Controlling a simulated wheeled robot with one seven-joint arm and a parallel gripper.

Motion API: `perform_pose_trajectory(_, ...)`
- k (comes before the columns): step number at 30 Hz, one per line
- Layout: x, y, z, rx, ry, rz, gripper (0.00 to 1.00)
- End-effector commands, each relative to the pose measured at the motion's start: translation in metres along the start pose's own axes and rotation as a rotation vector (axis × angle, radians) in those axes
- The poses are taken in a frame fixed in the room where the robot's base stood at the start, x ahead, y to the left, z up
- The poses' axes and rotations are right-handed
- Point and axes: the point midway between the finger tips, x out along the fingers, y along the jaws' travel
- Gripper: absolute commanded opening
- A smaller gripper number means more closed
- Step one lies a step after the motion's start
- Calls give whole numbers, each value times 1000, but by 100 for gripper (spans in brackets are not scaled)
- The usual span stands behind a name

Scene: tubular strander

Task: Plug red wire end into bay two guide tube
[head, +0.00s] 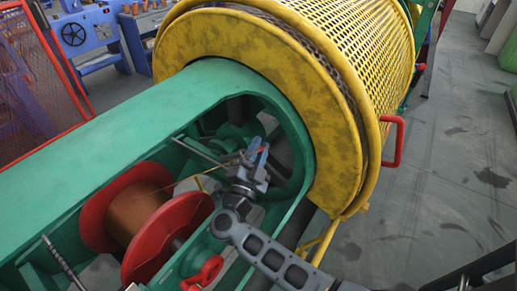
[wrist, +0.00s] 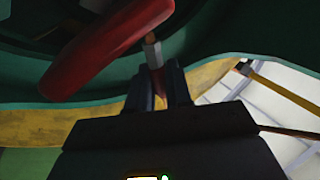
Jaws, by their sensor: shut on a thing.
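My gripper (head: 258,158) is inside the opening of the green cradle, with its bluish fingers close together. In the wrist view its fingers (wrist: 159,88) are shut on the red wire end (wrist: 158,80), and a pale tip (wrist: 152,48) shows just beyond it. In the head view a thin copper-coloured wire (head: 195,180) runs from the spool (head: 135,215) to my gripper. A thick, rounded red part (wrist: 105,48) lies close to the pale tip in the wrist view; I cannot tell whether they touch. I cannot make out the bay two guide tube for certain.
The green cradle frame (head: 120,120) surrounds the bay, and a large yellow perforated drum (head: 350,45) stands beyond it. A red handle (head: 393,142) sticks out at the drum's right. A slim grey rod (head: 197,151) crosses the bay left of my gripper. Open floor lies right.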

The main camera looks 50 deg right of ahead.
Motion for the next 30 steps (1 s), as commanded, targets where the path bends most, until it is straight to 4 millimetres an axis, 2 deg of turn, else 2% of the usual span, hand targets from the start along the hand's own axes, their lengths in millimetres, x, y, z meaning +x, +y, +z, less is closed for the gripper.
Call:
perform_pose_trajectory(14,0,0,1,0,0,0,0)
perform_pose_trajectory(30,0,0,12,1,0,0,0)
